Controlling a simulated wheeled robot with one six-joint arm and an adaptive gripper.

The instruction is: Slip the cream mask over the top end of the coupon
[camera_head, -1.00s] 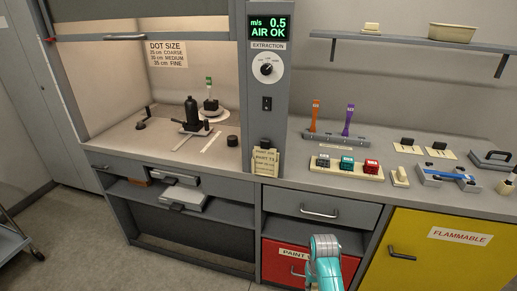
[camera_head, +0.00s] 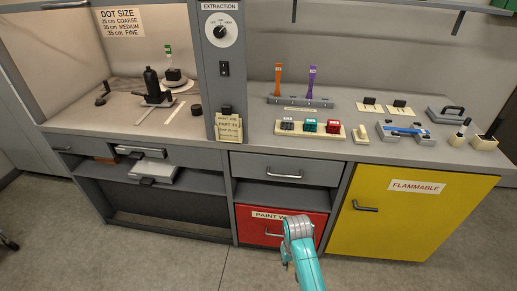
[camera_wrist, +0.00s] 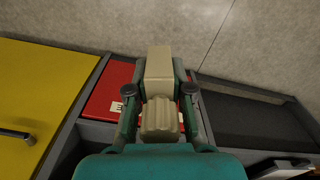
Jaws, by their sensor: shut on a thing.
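A cream block (camera_wrist: 159,66), which looks like the mask, is held in my gripper (camera_wrist: 159,92) in the wrist view. A ribbed cream part (camera_wrist: 159,120) shows nearer the wrist, between the fingers. The fingers are shut on its sides, above the floor and in front of the cabinets. A small upright green-topped piece (camera_head: 168,50), possibly the coupon, stands on a black holder over a round plate in the hood at left. It is far from my gripper.
A black bottle-like tool (camera_head: 152,84) stands before the green-topped piece. Orange (camera_head: 278,78) and purple (camera_head: 312,82) strips stand in a grey rack. A blue strip (camera_head: 406,131) lies in a fixture at right. A red drawer (camera_head: 262,222) and yellow cabinet (camera_head: 400,225) front the bench.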

